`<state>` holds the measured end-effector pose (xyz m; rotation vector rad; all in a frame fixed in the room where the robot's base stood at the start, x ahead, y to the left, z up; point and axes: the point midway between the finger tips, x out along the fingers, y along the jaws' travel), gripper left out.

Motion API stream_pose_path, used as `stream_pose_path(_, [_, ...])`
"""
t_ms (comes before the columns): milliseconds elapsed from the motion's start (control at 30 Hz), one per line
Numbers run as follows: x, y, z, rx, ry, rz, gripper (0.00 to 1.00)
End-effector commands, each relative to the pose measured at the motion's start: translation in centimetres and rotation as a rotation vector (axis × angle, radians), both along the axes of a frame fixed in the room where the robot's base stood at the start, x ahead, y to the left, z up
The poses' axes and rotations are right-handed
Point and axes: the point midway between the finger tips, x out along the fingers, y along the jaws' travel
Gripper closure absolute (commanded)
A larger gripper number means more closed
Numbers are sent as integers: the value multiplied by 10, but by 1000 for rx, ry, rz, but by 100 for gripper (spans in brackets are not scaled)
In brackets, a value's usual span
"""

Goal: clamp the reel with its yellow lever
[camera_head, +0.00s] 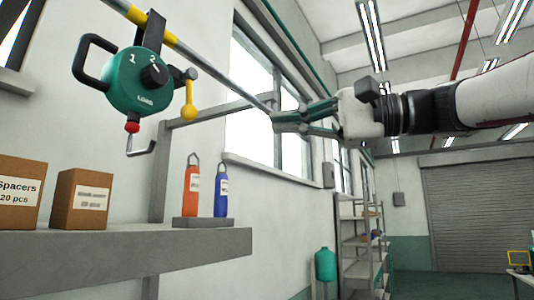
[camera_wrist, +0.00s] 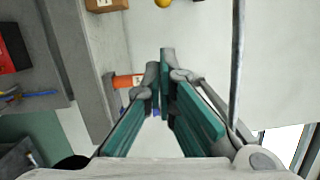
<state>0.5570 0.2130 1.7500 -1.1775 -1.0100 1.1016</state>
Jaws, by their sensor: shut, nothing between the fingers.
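The green reel (camera_head: 128,82) hangs from a rail by a dark bracket in the head view. Its face shows a black knob and the marks 1, 2 and LOAD. Its yellow lever (camera_head: 190,98) points down on the right side, ending in a ball. A yellow ball (camera_wrist: 163,2), probably the lever's end, shows at the top edge of the wrist view. My gripper (camera_head: 274,121) is to the right of the reel, apart from it. Its green fingers are shut and empty, as the wrist view (camera_wrist: 160,85) also shows.
The rail (camera_head: 218,72) runs close by my gripper. Below, a grey shelf (camera_head: 130,250) carries cartons (camera_head: 80,200), an orange bottle (camera_head: 191,190) and a blue bottle (camera_head: 221,192). Wall and windows lie behind. Space between gripper and lever looks clear.

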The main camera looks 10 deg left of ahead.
Motion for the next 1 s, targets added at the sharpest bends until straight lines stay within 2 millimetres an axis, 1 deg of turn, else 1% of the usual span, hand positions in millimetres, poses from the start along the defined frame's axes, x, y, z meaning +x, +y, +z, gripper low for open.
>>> stream_pose_path(33, [0, 10, 2, 0, 3, 4, 100])
stream_pose_path(100, [2, 24, 2, -1, 3, 3, 100])
stream_pose_path(367, [11, 74, 3, -1, 2, 1, 100])
stream_pose_path(400, [9, 80, 4, -2, -1, 2, 100])
stream_pose_path(500, [-1, 91, 6, -2, -2, 0, 100])
stream_pose_path(700, [-8, 105, 6, -3, -2, -2, 100])
stream_pose_path(1000, [-8, 107, 5, -3, -2, -2, 100])
